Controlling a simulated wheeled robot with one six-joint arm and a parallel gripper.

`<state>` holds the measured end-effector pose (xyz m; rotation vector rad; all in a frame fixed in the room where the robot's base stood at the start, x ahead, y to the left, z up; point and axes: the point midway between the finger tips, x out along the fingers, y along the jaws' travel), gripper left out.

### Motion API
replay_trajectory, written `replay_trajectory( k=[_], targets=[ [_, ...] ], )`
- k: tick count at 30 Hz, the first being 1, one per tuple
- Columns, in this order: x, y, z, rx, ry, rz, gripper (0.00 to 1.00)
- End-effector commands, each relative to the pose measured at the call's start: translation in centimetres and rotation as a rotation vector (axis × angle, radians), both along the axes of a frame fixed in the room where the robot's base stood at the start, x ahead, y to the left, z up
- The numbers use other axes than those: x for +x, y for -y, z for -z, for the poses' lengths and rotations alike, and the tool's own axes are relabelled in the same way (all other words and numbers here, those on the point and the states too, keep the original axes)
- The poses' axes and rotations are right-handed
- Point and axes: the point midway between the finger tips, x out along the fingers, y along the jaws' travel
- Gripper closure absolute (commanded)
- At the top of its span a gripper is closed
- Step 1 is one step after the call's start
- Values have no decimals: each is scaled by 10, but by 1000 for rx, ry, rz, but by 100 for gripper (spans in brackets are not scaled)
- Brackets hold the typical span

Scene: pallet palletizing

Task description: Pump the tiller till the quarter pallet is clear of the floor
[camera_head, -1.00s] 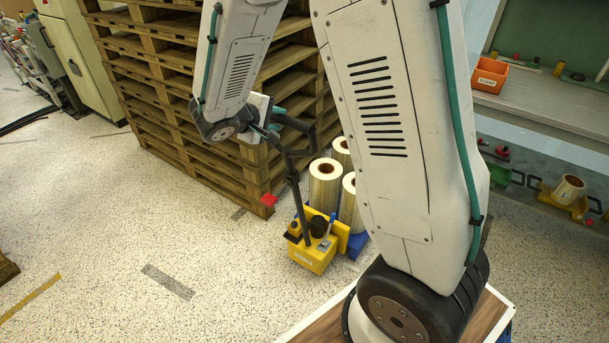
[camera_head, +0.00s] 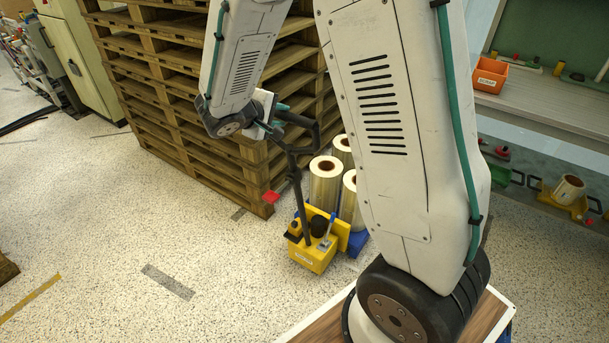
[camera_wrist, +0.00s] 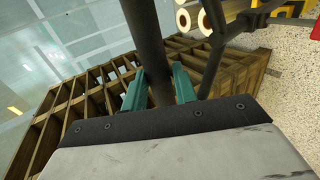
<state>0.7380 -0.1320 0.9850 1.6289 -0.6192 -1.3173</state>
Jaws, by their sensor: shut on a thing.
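The pallet truck (camera_head: 312,257) is small and yellow, with a dark tiller (camera_head: 299,195) rising from it to a loop handle. My gripper (camera_head: 277,122) is at the tiller's top, at the handle. In the wrist view my gripper's teal fingers (camera_wrist: 160,88) are shut on the tiller's dark handle bar (camera_wrist: 147,35). The blue quarter pallet (camera_head: 357,243) sits behind the yellow body and carries several film rolls (camera_head: 325,180). Its underside is hidden, so I cannot tell its gap to the floor.
A tall stack of wooden pallets (camera_head: 185,110) stands close behind my gripper and the tiller. A red piece (camera_head: 271,197) shows beside the stack's corner. A workbench (camera_head: 545,97) with an orange bin (camera_head: 489,74) is at right. The speckled floor (camera_head: 120,230) at left is mostly clear.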

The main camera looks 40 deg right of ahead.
Motion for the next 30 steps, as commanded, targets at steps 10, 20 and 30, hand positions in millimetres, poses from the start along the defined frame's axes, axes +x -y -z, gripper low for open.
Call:
replay_trajectory(
  k=[10, 20, 30],
  targets=[
    [16, 53, -1, 8, -11, 4, 89],
    [33, 101, -6, 9, -13, 3, 93],
    [38, 112, -10, 7, -11, -1, 93]
  ],
)
